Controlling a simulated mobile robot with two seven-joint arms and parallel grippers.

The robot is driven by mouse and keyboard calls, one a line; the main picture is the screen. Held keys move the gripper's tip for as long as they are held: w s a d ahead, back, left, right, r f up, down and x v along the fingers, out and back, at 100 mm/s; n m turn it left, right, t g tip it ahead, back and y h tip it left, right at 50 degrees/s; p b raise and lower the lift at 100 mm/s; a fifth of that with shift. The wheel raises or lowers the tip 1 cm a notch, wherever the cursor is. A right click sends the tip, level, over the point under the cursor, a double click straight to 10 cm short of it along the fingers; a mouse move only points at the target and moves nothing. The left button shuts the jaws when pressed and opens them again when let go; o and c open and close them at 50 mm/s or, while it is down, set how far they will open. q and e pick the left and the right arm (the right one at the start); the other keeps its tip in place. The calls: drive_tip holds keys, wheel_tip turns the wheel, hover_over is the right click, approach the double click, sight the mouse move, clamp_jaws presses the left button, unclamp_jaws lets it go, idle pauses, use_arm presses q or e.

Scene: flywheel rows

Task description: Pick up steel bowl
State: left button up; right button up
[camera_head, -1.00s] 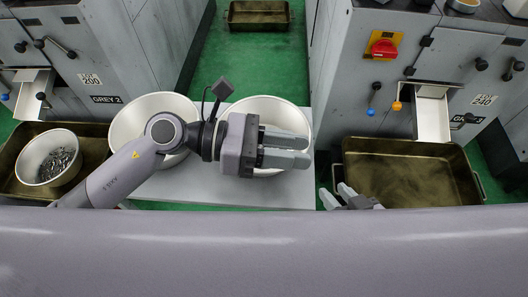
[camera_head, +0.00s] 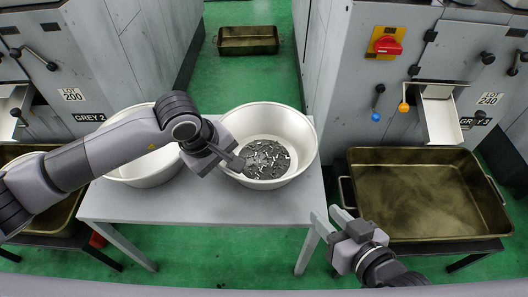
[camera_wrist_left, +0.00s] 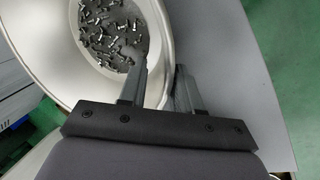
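A pale steel bowl (camera_head: 297,128) with many small dark metal parts in it stands on a grey table (camera_head: 200,206). It also shows in the left wrist view (camera_wrist_left: 68,62). My left gripper (camera_head: 236,160) is at the bowl's left rim in the head view. In the left wrist view my left gripper (camera_wrist_left: 160,82) has one finger inside the bowl and one outside. The fingers are apart with the rim between them, and a gap seems to show. My right gripper (camera_head: 331,219) is open and empty, right of the table.
A second pale bowl (camera_head: 142,175) stands to the left on the table, partly behind my left arm. A brass-coloured tray (camera_head: 420,152) stands at the right below a grey machine (camera_head: 400,90). Another tray (camera_head: 248,40) is at the back. Green floor lies between the machines.

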use_arm(q)
drive_tip(key=x, duration=0.2)
drive_tip(key=shift+w+d+f, duration=0.1)
drive_tip(key=shift+f, duration=0.2)
clamp_jaws()
idle(1.1)
drive_tip(key=shift+d+r, duration=0.1)
drive_tip(key=shift+r, duration=0.1)
